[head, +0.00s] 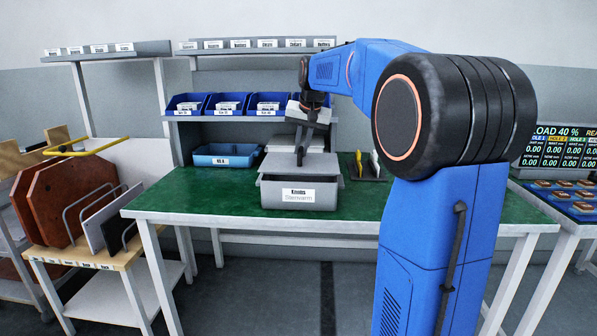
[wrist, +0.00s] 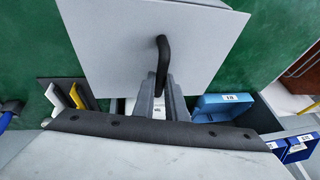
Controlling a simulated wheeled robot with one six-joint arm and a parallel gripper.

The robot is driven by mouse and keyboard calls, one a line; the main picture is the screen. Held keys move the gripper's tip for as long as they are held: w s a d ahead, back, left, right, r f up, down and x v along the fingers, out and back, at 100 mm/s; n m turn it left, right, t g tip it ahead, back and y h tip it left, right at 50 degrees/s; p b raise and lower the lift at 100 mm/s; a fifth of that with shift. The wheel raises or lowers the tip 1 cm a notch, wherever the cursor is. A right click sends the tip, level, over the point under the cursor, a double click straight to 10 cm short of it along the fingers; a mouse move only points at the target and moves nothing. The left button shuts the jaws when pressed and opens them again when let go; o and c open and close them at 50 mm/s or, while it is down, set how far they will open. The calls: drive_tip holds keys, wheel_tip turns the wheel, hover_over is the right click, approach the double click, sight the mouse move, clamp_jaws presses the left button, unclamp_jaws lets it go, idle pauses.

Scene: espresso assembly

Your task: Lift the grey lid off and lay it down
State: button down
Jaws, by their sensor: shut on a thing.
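The grey lid (wrist: 135,35) is a flat square plate with a black bent handle (wrist: 163,60) at its middle. In the head view the lid (head: 284,163) shows over the grey box (head: 299,194), which has a white label on its front. My gripper (head: 301,155) points down at the lid from above. In the wrist view its two fingers (wrist: 160,88) are closed around the handle.
The green bench (head: 190,194) has free room left and right of the box. A blue tray (head: 226,155) stands behind left. White and yellow upright pieces in a dark holder (head: 366,172) stand to the right. Blue bins (head: 226,105) sit on a shelf behind.

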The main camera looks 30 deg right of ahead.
drive_tip(key=shift+r, duration=2.1)
